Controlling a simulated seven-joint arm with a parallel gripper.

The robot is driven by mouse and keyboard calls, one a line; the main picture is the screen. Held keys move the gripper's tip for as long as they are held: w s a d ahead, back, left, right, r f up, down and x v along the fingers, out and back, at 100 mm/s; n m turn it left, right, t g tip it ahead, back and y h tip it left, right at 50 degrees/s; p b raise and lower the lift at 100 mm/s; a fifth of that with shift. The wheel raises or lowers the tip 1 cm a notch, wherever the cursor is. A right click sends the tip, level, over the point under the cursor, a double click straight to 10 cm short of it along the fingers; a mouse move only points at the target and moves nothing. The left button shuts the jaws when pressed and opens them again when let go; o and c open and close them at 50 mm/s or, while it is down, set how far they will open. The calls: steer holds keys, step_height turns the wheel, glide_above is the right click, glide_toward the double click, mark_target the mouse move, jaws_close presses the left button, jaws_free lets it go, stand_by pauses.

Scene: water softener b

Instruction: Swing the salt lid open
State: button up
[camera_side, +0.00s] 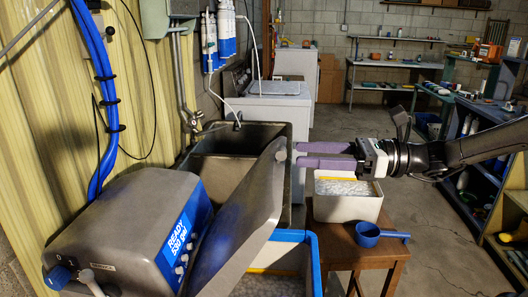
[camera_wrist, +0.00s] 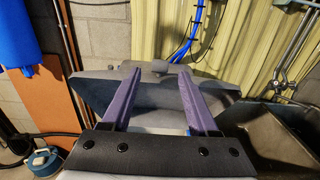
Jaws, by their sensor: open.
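The salt lid (camera_side: 238,225) is a grey panel on the water softener (camera_side: 150,225), standing tilted up and leaning toward the control head. The salt tank's blue rim (camera_side: 312,252) and part of its inside show below it. In the wrist view the lid (camera_wrist: 155,98) lies across the middle, beyond and between my fingers. My gripper (camera_side: 318,156) is to the right of the lid's raised edge in the side view, with its purple fingers pointing left. My gripper (camera_wrist: 159,85) is open with nothing between the fingers. It looks apart from the lid, though the wrist view leaves the gap unclear.
A white tub of salt (camera_side: 345,205) and a blue scoop (camera_side: 368,235) are on a wooden stool (camera_side: 385,262) below my gripper. A utility sink (camera_side: 225,165) stands behind the lid. Blue hoses (camera_side: 97,80) run up the left wall. Open floor lies at the right.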

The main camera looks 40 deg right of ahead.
mark_target(264, 166)
steer(key=x, duration=0.8)
steer(key=shift+w+a, duration=0.2)
steer(key=shift+a, duration=0.05)
jaws_close()
steer(key=shift+f, duration=0.1)
stand_by(1.0)
